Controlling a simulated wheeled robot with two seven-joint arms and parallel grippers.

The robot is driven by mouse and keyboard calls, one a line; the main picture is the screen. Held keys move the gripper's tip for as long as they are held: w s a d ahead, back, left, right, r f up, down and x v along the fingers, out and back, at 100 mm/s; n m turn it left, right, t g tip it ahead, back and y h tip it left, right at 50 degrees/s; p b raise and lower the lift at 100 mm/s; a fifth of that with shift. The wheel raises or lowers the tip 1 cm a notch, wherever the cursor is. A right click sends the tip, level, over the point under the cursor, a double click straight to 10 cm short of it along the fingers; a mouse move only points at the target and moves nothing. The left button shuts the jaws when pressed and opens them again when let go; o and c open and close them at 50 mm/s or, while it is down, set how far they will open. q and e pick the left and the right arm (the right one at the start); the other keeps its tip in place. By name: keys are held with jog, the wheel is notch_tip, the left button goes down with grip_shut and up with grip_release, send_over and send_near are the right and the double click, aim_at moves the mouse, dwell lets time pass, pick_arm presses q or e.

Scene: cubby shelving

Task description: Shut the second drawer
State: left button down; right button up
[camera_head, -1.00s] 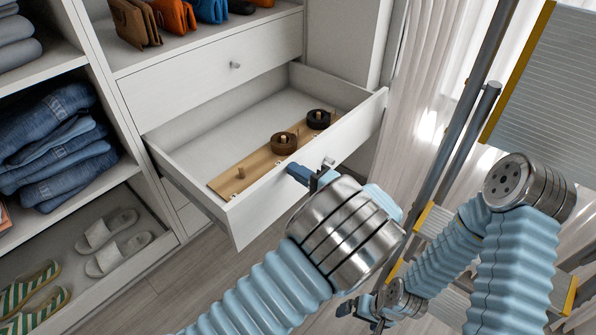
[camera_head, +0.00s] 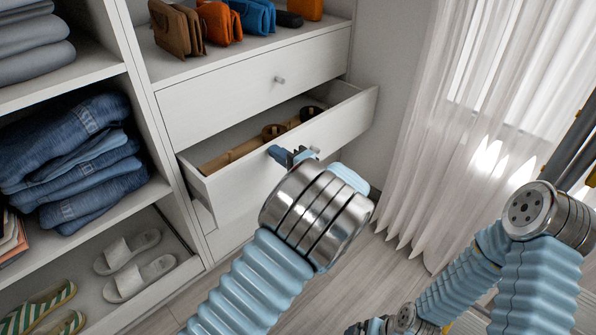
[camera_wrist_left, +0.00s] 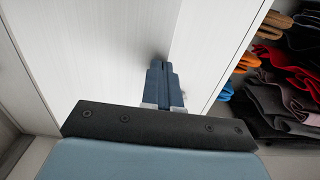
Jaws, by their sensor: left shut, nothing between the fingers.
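The second drawer (camera_head: 235,200) is white and stands partly pulled out below a closed top drawer (camera_head: 255,92). Inside it lie a wooden board (camera_head: 229,156) and dark rolled items (camera_head: 273,131). My left gripper (camera_head: 291,155) is at the drawer's front panel, near its knob (camera_head: 314,149), and its fingers are shut and empty. In the left wrist view the closed fingers (camera_wrist_left: 162,66) point at a white panel, at or very near its surface. My right gripper (camera_head: 368,327) is low at the bottom edge, and its fingers are too unclear to read.
Folded jeans (camera_head: 75,150) and slippers (camera_head: 135,265) fill the shelves at left. Bags (camera_head: 215,22) stand on the shelf above the drawers. A white curtain (camera_head: 440,130) hangs at right. The floor (camera_head: 350,270) before the drawers looks clear.

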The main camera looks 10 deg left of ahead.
pick_arm(q)
jog(key=b+x, duration=0.2)
jog(key=x, duration=0.8)
jog(key=shift+a, duration=0.15)
